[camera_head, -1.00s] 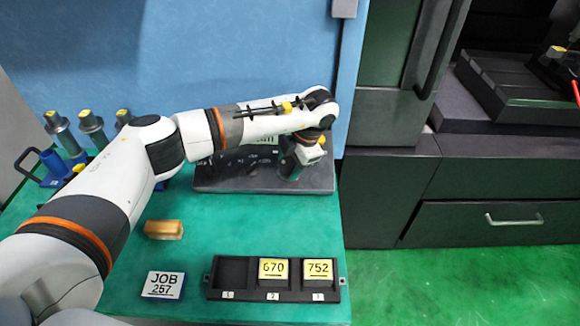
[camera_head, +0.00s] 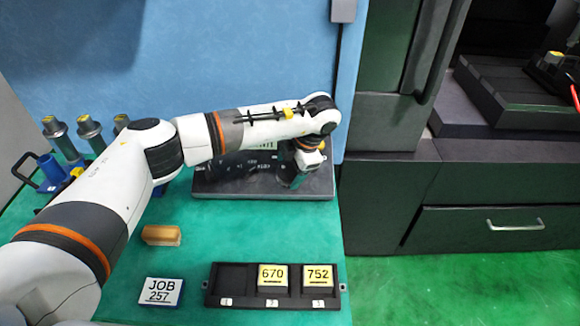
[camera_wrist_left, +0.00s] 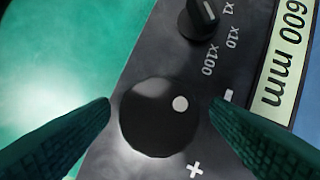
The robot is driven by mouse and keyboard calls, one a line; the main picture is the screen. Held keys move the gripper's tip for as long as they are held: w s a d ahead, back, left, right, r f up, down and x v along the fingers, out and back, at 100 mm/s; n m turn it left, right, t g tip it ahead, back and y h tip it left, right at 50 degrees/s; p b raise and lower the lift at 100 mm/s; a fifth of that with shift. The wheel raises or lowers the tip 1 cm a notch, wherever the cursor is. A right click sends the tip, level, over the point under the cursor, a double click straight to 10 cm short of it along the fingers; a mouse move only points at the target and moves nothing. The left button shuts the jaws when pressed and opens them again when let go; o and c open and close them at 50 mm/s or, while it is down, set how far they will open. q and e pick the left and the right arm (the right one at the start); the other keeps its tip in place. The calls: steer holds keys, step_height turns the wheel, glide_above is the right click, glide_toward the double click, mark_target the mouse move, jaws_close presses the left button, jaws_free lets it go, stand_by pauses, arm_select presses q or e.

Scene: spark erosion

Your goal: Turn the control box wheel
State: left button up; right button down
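The control box (camera_head: 215,190) is a dark, sloped panel on the green bench at the foot of the blue wall. Its wheel is a round black knob (camera_wrist_left: 150,128) with a white dot at its upper right, in the middle of the left wrist view. My left gripper (camera_wrist_left: 160,108) is open, with one dark green ribbed finger on each side of the wheel and a narrow gap seeming to show at each. In the head view my left gripper (camera_head: 291,175) points down at the box's right part; the wheel is hidden there. My right gripper is not in view.
A smaller selector knob (camera_wrist_left: 199,18) marked x1, x10, x100 and a lit display (camera_wrist_left: 290,55) ending in mm lie beside the wheel. A black tray (camera_head: 235,301) with blocks 670 and 752, a JOB 257 card (camera_head: 161,291) and a tan block (camera_head: 161,235) stand in front.

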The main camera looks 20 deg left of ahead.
arm_select(q)
steer(key=b+v, duration=0.3)
steer(key=v, duration=0.9)
stand_by(0.9)
